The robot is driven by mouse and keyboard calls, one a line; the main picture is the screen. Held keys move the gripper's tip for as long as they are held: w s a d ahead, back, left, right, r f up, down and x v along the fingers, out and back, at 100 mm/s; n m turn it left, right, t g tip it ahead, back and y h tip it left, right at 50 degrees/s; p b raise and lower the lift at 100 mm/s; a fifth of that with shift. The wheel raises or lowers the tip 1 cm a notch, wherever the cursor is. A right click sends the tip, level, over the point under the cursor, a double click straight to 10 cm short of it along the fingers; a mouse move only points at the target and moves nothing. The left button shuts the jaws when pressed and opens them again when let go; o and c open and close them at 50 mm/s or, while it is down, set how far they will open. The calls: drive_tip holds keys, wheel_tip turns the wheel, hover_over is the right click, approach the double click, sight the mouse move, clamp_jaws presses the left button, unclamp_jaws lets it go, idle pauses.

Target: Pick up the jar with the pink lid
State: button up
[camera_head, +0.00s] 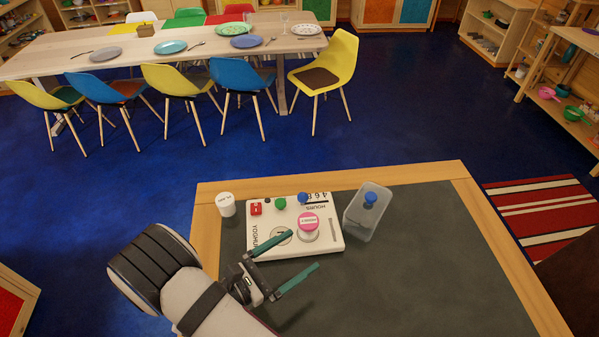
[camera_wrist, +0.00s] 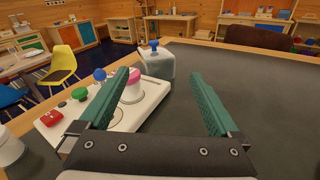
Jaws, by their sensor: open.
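The jar with the pink lid (camera_head: 308,224) stands upright on a white board marked "YOGHURT" and "HOURS" (camera_head: 265,215). In the wrist view the pink-lidded jar (camera_wrist: 133,84) is just beyond the left finger, which hides part of it. My gripper (camera_head: 304,256) is open and empty above the dark table top, in front of the board. Its two green fingers (camera_wrist: 165,100) are spread wide, and the jar is not between them. One finger overlaps the board's front edge in the head view.
A clear container with a blue knob (camera_head: 366,213) stands right of the board. A white-lidded jar (camera_head: 226,204) stands left. The board also carries a red block (camera_head: 256,208), a green knob (camera_head: 280,203) and a blue knob (camera_head: 302,198). The table's right side is bare.

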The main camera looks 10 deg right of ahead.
sight(304, 230)
drive_tip(key=a+f+n+t+y, duration=0.1)
drive_tip(key=f+n+t, duration=0.1)
drive_tip(key=w+a+f+n+t, duration=0.1)
drive_tip(key=a+n, duration=0.1)
drive_tip(key=shift+a+f+t+y, duration=0.3)
drive_tip(key=shift+f+t+y, duration=0.1)
drive_tip(key=x, duration=0.9)
drive_tip(key=shift+w+f, duration=0.1)
drive_tip(key=shift+w, duration=0.2)
drive_tip(key=x, duration=0.6)
drive_tip(key=shift+w+a, duration=0.2)
drive_tip(key=shift+w, duration=0.1)
clamp_jaws()
